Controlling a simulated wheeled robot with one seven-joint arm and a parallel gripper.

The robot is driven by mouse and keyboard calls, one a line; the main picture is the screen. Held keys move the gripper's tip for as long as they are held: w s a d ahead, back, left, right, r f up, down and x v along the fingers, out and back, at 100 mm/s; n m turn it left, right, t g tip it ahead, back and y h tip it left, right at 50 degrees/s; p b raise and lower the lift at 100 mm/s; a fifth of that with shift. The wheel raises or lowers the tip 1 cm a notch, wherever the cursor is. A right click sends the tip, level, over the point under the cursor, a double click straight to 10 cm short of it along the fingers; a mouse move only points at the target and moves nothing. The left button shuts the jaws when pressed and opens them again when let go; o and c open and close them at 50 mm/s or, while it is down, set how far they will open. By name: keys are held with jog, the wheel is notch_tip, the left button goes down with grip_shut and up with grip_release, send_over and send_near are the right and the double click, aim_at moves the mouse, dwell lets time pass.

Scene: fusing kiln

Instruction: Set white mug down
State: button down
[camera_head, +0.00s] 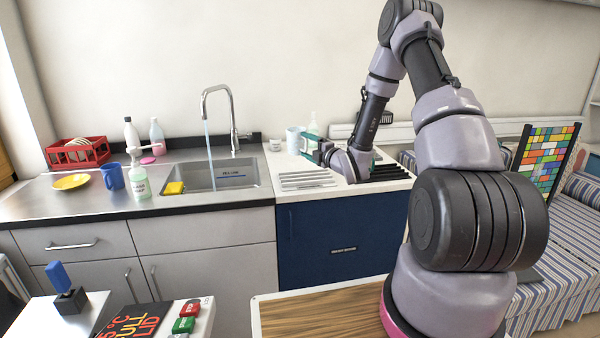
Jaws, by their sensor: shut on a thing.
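The white mug (294,138) is at the back of the white counter right of the sink, close to the wall. My gripper (313,147) reaches in from the right, low over this counter, and is shut on the mug at its right side. The fingertips are small in the picture and partly hidden. I cannot tell whether the mug's base touches the counter.
A small white cup (275,145) stands just left of the mug. A clear bottle (312,128) stands behind my gripper. White slats (305,179) lie in front, and a dark rack (390,172) is to the right. The sink (225,175) has running water.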

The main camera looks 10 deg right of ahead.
jog(key=shift+w+a+f, duration=0.1)
jog(key=shift+a+f, duration=0.05)
jog(key=shift+f, duration=4.6)
jog(key=shift+f, duration=0.1)
